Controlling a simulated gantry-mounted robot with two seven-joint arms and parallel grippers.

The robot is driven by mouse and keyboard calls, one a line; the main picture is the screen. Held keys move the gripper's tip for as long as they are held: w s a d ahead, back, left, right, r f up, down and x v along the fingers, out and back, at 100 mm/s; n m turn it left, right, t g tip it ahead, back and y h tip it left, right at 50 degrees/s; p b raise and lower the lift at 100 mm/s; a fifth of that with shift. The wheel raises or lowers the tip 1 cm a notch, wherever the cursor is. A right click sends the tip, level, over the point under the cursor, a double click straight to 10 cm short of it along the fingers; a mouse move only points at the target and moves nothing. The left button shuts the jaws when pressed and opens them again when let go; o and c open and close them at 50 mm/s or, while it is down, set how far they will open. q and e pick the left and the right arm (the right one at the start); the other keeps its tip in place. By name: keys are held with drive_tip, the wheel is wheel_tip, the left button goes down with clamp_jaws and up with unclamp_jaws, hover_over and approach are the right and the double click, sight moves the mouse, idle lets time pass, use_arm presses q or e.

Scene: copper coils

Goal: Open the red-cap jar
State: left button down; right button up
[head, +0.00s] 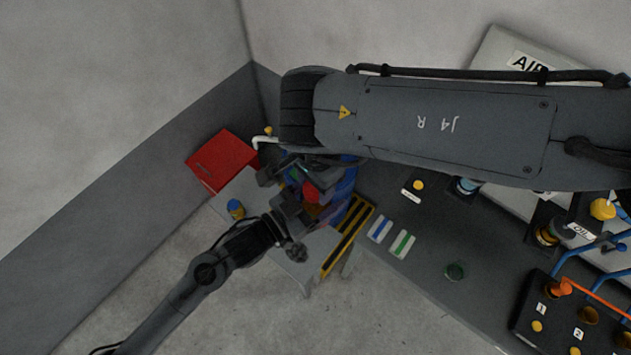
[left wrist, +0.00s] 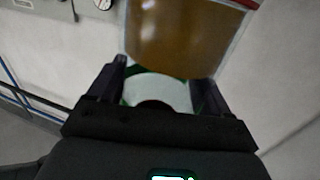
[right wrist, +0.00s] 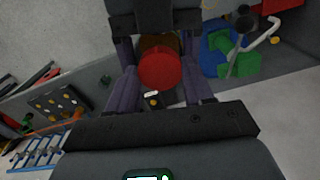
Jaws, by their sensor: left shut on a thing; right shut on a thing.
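The jar (left wrist: 185,35) has an amber-brown body and a red cap (right wrist: 160,68). In the left wrist view it stands between the fingers of my left gripper (left wrist: 162,80), which is shut on its lower part. In the right wrist view the cap sits between the fingers of my right gripper (right wrist: 158,62), which is shut on it. In the head view the red cap (head: 311,194) shows between the two grippers, and most of the jar is hidden. The cap still appears to be on or against the jar; I cannot tell whether it is loosened.
A blue bin (right wrist: 212,62) with green pieces is close by. A red box (head: 222,160) and a small blue-and-yellow item (head: 236,208) are left of the grippers. A yellow-black striped strip (head: 348,240) marks the bench edge. The dark bench (head: 425,265) carries switches and pipes.

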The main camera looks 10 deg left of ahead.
drive_tip(key=shift+r, duration=0.8)
drive_tip(key=shift+r, duration=0.1)
